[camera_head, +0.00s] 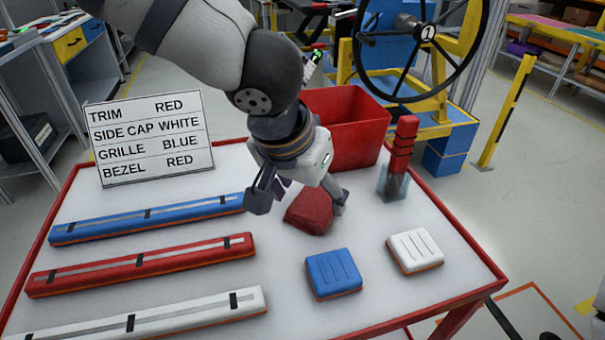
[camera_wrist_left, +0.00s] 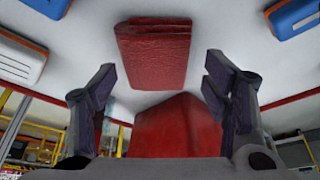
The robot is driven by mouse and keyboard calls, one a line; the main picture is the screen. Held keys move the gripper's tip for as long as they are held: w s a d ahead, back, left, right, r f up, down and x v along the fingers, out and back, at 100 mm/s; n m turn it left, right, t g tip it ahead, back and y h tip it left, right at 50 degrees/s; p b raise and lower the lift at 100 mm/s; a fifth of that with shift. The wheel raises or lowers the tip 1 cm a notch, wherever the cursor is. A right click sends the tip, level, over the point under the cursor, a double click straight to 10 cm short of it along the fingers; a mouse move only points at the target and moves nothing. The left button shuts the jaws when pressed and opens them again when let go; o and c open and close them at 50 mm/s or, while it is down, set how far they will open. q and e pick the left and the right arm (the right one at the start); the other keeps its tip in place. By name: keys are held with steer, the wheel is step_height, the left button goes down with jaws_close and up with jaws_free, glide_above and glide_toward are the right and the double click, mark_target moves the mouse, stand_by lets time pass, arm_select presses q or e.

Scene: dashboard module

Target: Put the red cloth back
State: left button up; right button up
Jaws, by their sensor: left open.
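The red cloth (camera_head: 310,212) is a folded, textured dark red pad lying on the white tabletop, partly hidden by my left gripper in the head view. In the left wrist view the whole cloth (camera_wrist_left: 153,52) shows just beyond the fingertips. My left gripper (camera_head: 300,198) is open above the cloth, with one finger to either side in the head view. Its fingers also show spread and empty in the left wrist view (camera_wrist_left: 160,82). A red bin (camera_head: 345,130) stands behind the cloth. My right gripper is not in view.
A blue cap (camera_head: 333,274) and a white cap (camera_head: 415,251) lie in front and to the right. A clear holder with red pieces (camera_head: 400,160) stands right. Blue, red (camera_head: 145,265) and white strips lie left, before a text sign (camera_head: 150,138). The table has a red rim.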

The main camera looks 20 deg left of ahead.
arm_select(q)
steer(key=v, duration=1)
steer(key=shift+r, duration=0.35)
steer(key=shift+s, duration=0.15)
